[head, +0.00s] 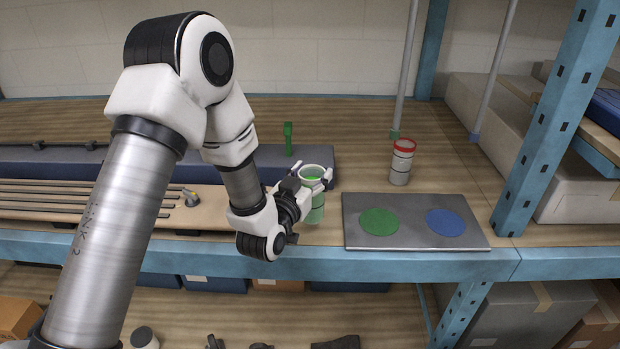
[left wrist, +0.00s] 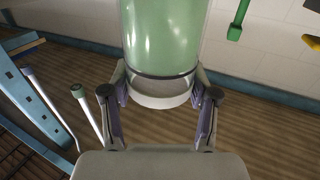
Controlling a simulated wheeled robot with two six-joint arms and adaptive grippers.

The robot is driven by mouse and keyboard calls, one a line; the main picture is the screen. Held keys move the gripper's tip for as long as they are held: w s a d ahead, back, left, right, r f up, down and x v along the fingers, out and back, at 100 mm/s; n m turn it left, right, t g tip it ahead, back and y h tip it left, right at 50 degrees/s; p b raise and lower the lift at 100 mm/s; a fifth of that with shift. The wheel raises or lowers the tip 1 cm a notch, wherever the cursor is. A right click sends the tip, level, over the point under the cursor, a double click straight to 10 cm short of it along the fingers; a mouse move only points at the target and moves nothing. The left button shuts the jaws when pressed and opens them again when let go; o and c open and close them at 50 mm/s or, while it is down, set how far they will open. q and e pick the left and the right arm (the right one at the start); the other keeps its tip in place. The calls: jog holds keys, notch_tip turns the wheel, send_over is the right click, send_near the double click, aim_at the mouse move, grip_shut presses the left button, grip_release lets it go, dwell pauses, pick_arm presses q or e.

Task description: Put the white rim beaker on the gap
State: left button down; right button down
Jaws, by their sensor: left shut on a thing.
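The white rim beaker (head: 315,210) is green with a pale rim and stands upright at the front of the shelf. My left gripper (head: 314,182) is shut on it near its rim. In the left wrist view the beaker (left wrist: 163,40) fills the top middle, its pale rim low between the fingers (left wrist: 160,105). I cannot tell whether its base touches the shelf. To its right lies a grey board (head: 355,208) with a green disc (head: 379,222) and a blue disc (head: 445,223). A bare gap (head: 413,223) lies between the discs. My right gripper is out of view.
A red-topped container (head: 402,165) stands behind the board. A green upright piece (head: 288,140) stands behind the beaker. Grey rods (head: 100,190) lie at the left. A blue shelf post (head: 550,115) rises right of the board. The wood between poles and board is mostly clear.

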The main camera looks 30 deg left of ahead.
aim_at(314, 178)
pick_arm(q)
jog(key=shift+w+a, duration=0.5)
jog(key=shift+w, duration=0.1)
jog(key=shift+w+f, duration=0.2)
jog(key=shift+f, duration=0.1)
notch_tip(314, 178, down, 3)
jog(key=shift+s+d+r+p, duration=0.1)
jog(key=shift+d+r+p, duration=0.1)
jog(key=shift+p, duration=0.6)
jog(key=shift+a+f, duration=0.15)
jog(key=shift+f, duration=0.15)
jog(key=shift+f+b, duration=0.15)
jog(key=shift+b, duration=0.15)
jog(key=shift+c, duration=1.5)
grip_release()
